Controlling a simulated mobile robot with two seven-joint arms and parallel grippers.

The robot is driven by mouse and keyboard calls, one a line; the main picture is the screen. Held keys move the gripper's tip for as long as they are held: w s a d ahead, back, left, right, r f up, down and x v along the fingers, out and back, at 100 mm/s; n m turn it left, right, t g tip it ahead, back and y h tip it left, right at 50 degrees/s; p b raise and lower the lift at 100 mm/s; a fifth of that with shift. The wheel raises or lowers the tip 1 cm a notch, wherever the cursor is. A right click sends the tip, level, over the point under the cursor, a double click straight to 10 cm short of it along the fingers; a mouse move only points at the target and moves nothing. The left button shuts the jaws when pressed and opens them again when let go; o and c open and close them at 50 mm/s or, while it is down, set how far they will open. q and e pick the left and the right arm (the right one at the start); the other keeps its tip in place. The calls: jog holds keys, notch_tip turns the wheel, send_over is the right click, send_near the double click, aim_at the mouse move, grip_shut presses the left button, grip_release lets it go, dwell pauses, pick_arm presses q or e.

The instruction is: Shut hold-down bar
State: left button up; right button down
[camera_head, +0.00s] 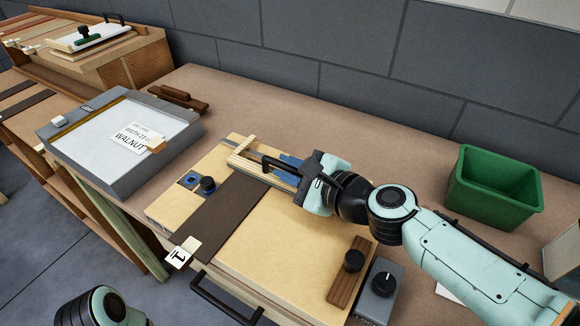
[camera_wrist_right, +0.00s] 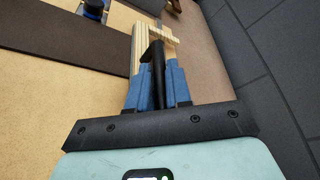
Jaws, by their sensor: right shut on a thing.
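The hold-down bar is a pale wooden bar (camera_head: 248,170) along the back edge of the veneering board (camera_head: 290,240). It carries a black handle (camera_head: 276,162). My right gripper (camera_head: 288,163) reaches in from the right and is shut on this handle. In the right wrist view the black handle (camera_wrist_right: 157,62) lies between the blue fingers of my right gripper (camera_wrist_right: 157,80), with the pale bar (camera_wrist_right: 139,42) beside it. The gripper hides part of the bar, and I cannot tell whether the bar presses on the board. My left gripper is not in view.
A dark veneer strip (camera_head: 225,215) lies across the board. A grey-framed tray (camera_head: 62,130) is at left; a green bin (camera_head: 494,187) stands at right.

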jog(key=shift+f, duration=0.2)
jog(key=c, duration=1.4)
grip_release()
jog(key=shift+s, duration=0.1)
jog(key=v, duration=0.7)
jog(key=shift+s+d+r+p, duration=0.2)
jog(key=shift+r+p, duration=0.1)
jog(key=shift+p, duration=0.1)
jog(key=p+v, duration=0.1)
jog(key=v, duration=0.4)
jog(key=shift+s, duration=0.1)
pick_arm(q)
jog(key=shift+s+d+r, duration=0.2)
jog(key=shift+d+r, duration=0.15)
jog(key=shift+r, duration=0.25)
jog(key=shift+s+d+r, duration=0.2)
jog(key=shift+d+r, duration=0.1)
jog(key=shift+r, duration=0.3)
pick_arm(e)
jog(key=shift+s+d, duration=0.15)
jog(key=shift+d, duration=0.1)
